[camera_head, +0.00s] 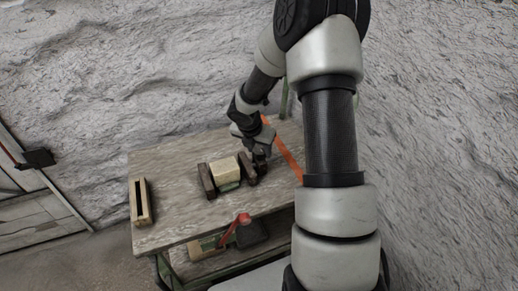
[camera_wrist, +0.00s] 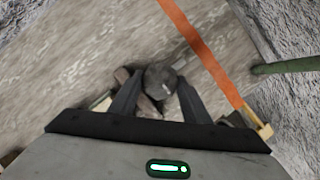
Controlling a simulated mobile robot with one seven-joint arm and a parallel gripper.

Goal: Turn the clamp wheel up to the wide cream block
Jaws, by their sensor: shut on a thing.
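The wide cream block (camera_head: 225,172) sits on the worktable between the clamp's dark jaws, one on its left (camera_head: 206,181) and one on its right (camera_head: 247,168). I cannot tell whether the right jaw touches it. The clamp wheel (camera_wrist: 161,79) is a dark round knob in the wrist view, at the clamp's right end. My gripper (camera_wrist: 158,90) is shut on the wheel, with a finger on either side of it. In the head view my gripper (camera_head: 261,152) hides most of the wheel. A sliver of cream (camera_wrist: 103,103) shows beside the left finger.
The wooden worktable (camera_head: 170,232) has bare room at its left and front. A narrow open wooden box (camera_head: 141,202) stands at its left edge. An orange strip (camera_head: 287,158) lies right of the clamp. A red-handled tool (camera_head: 237,228) is below the tabletop. Rough walls stand behind.

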